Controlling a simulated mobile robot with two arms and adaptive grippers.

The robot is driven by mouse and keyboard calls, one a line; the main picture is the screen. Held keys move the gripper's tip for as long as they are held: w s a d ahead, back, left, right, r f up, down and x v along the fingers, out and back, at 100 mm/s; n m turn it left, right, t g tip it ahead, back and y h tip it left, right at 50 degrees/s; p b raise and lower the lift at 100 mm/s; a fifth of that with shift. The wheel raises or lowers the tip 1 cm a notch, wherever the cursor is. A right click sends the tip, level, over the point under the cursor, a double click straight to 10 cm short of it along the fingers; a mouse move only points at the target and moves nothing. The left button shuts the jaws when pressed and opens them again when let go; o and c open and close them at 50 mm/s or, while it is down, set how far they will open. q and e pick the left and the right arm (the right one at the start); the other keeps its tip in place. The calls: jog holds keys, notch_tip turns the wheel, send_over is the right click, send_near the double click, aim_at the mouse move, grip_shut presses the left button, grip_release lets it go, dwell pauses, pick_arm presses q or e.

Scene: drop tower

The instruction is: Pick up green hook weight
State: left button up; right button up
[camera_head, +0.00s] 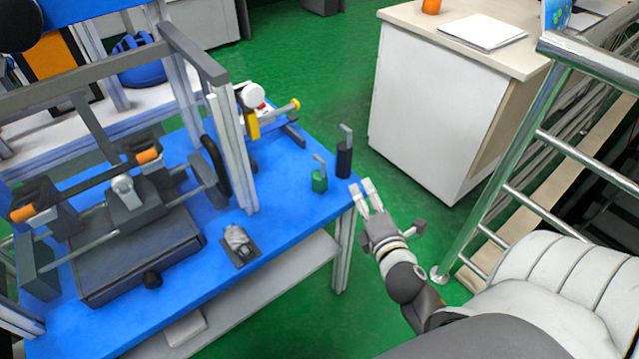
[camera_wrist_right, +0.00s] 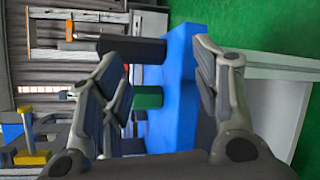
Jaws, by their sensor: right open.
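The green hook weight (camera_head: 319,181) stands upright on the blue table (camera_head: 288,212) near its right end, with its grey hook on top. My right gripper (camera_head: 366,187) is open and empty beyond the table's right edge, pointing toward the weights. In the right wrist view the green weight (camera_wrist_right: 148,97) shows sideways between the open fingers (camera_wrist_right: 160,85), some way ahead; the dark weight (camera_wrist_right: 140,49) is beside it. My left gripper is not in view.
A metal frame post (camera_head: 232,150) and a dark machine (camera_head: 140,255) stand on the table to the left. A small grey object on a dark plate (camera_head: 238,243) lies near the front edge. A white cabinet (camera_head: 430,110) and a metal railing (camera_head: 510,130) stand to the right.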

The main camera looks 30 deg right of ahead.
aim_at(325, 182)
jog(key=w+a+n+t+y, duration=0.1)
jog(key=n+y, duration=0.1)
jog(key=n, duration=0.4)
jog(key=w+a+n+t+y, duration=0.1)
jog(key=w+n+y, duration=0.1)
jog(key=n, duration=0.4)
jog(key=w+a+n+t+y, duration=0.1)
jog(key=w+a+n+y, duration=0.1)
jog(key=n, duration=0.5)
jog(key=shift+w+a+r+y+p, duration=0.15)
jog(key=shift+r+y+p, duration=0.25)
jog(key=shift+y, duration=0.4)
jog(key=shift+w+a+p, duration=0.25)
jog(key=shift+w, duration=1.1)
jog(key=shift+w+a+p, duration=0.2)
jog(key=shift+w+p, duration=0.05)
jog(key=shift+w, duration=1.05)
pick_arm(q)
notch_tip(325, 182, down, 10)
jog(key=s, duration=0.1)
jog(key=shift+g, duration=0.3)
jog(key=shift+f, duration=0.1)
pick_arm(e)
jog(key=shift+r, duration=0.1)
grip_shut()
